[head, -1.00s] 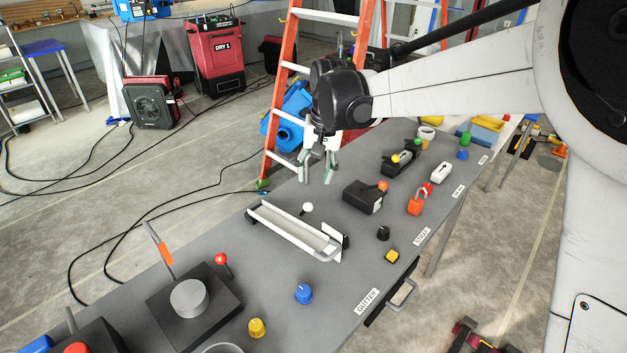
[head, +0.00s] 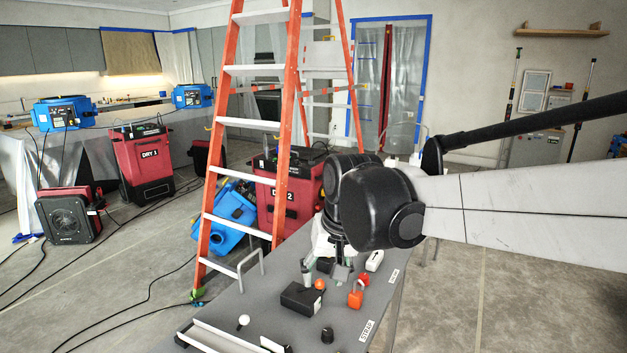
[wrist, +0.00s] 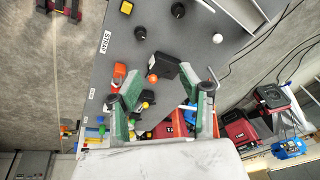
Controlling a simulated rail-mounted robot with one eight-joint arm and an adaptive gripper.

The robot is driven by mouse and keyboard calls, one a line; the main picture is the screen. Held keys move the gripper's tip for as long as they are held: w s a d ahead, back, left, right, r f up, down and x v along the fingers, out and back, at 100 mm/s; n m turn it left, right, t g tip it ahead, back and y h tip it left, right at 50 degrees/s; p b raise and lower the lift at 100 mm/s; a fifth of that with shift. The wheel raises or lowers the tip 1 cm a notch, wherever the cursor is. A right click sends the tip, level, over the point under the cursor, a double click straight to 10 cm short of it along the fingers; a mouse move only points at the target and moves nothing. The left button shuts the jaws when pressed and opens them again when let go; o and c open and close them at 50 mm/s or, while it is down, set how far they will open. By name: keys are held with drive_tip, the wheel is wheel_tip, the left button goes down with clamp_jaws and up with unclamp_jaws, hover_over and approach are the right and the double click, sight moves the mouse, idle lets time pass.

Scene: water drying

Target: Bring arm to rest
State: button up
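My arm reaches in from the right in the head view, with its black wrist above the far part of the grey table (head: 262,318). My gripper (head: 323,277) hangs below the wrist, pointing down, partly hidden by it. In the wrist view my gripper (wrist: 168,92) shows two green-and-grey fingers spread well apart. Nothing is held between them. A black box (wrist: 178,74) with an orange ball (wrist: 153,78) lies beyond the fingertips on the table.
A red padlock-like piece (head: 356,296), a black knob (head: 327,336) and a white ball (head: 243,321) sit on the table. An orange ladder (head: 222,165) and red dryers (head: 140,165) stand behind and left. Open floor (head: 500,290) lies to the right.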

drive_tip(key=s+d+f+m+t+h, duration=0.1)
drive_tip(key=s+d+f+t, duration=0.2)
drive_tip(key=s+d, duration=1.4)
drive_tip(key=shift+s+d+m+t+h, duration=0.3)
drive_tip(key=shift+d+m+t+h, duration=0.1)
drive_tip(key=shift+d+t, duration=0.2)
drive_tip(key=shift+o, duration=0.8)
drive_tip(key=shift+a+f, duration=0.1)
